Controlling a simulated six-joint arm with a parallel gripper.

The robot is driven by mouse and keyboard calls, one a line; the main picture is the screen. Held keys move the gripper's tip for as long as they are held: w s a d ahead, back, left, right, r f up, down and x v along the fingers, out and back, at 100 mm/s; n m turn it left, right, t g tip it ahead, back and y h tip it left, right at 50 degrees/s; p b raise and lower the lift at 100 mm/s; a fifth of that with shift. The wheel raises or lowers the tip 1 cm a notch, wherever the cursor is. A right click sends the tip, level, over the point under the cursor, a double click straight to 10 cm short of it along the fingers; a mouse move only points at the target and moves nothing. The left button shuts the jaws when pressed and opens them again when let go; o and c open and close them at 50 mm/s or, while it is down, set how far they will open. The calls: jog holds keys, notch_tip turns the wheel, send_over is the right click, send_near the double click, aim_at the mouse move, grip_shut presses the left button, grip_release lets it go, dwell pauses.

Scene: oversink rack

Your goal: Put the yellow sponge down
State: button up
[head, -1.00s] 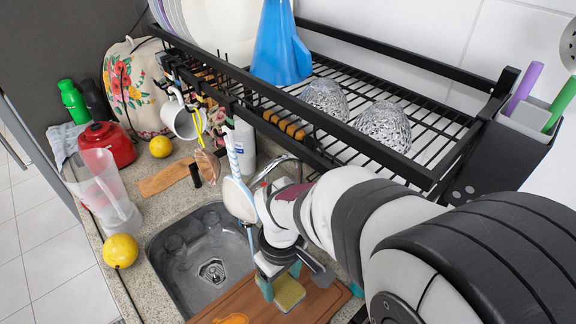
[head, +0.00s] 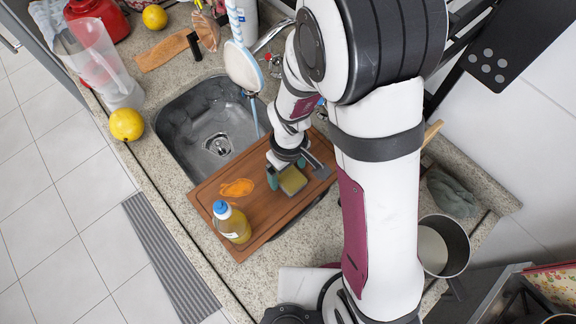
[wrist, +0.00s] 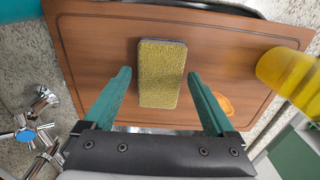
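The yellow sponge (head: 292,181) lies on the wooden cutting board (head: 215,192). In the wrist view the sponge (wrist: 162,75) shows its yellow face, with a thin dark edge at the top. My gripper (wrist: 158,76) has its two teal fingers spread, one on each side of the sponge. A clear gap shows between each finger and the sponge, so nothing is gripped. In the head view my gripper (head: 286,173) is low over the board, and the wrist hides part of the space around the sponge.
An orange patch (head: 237,187) and a yellow bottle with a blue cap (head: 232,223) are on the board, left of the sponge. The sink (head: 210,125) lies behind the board. A pot (head: 440,247) stands at the right. Bare board remains in front of the sponge.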

aim_at(289, 175)
jog(key=shift+o, duration=0.2)
notch_tip(289, 175, up, 12)
jog(key=shift+r, duration=0.15)
jog(key=shift+s+d, duration=0.1)
dwell(0.4)
jog(key=s+d+r+m, duration=0.3)
jog(key=s+d+m, duration=0.1)
jog(key=s+m, duration=0.3)
jog(key=s+d+r+m+y, duration=0.1)
jog(key=s+d+r+m, duration=0.2)
jog(key=s+m, duration=0.4)
jog(key=shift+d+r+m+y, duration=0.25)
jog(key=shift+d+m+y, duration=0.05)
jog(key=shift+d, duration=0.35)
jog(key=shift+o, duration=0.2)
